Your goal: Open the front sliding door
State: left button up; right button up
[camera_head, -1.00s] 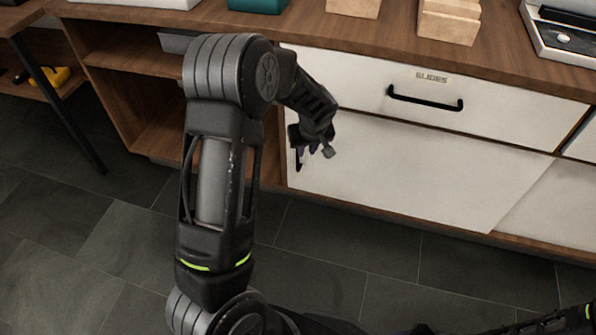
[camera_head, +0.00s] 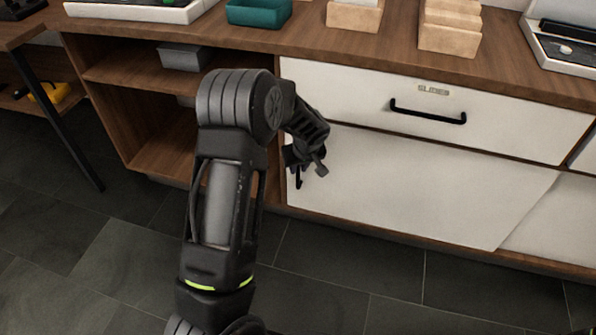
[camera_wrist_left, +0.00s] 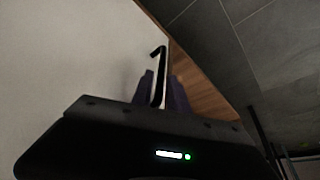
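The front sliding door (camera_head: 400,185) is a large white panel below the drawer. A slim black upright handle (camera_head: 298,181) is at its left edge, and it also shows in the left wrist view (camera_wrist_left: 158,62). My left gripper (camera_head: 305,166) is at this handle, with its wrist hiding the upper part. In the left wrist view the two dark purple fingers (camera_wrist_left: 161,92) stand close on either side of the handle, with the handle filling the gap between them. The door's left edge lies beside the cabinet's wooden divider. My right gripper is not in view.
A white drawer (camera_head: 350,92) with a black bar handle (camera_head: 427,112) is above the door. Open wooden shelves (camera_head: 140,75) are to the left. Another white panel (camera_head: 555,220) is at the right. The tiled floor (camera_head: 330,270) in front is clear.

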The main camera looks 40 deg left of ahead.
pick_arm(q)
jog(key=shift+x, duration=0.9)
jog(key=shift+c, duration=0.4)
grip_shut()
dwell(0.4)
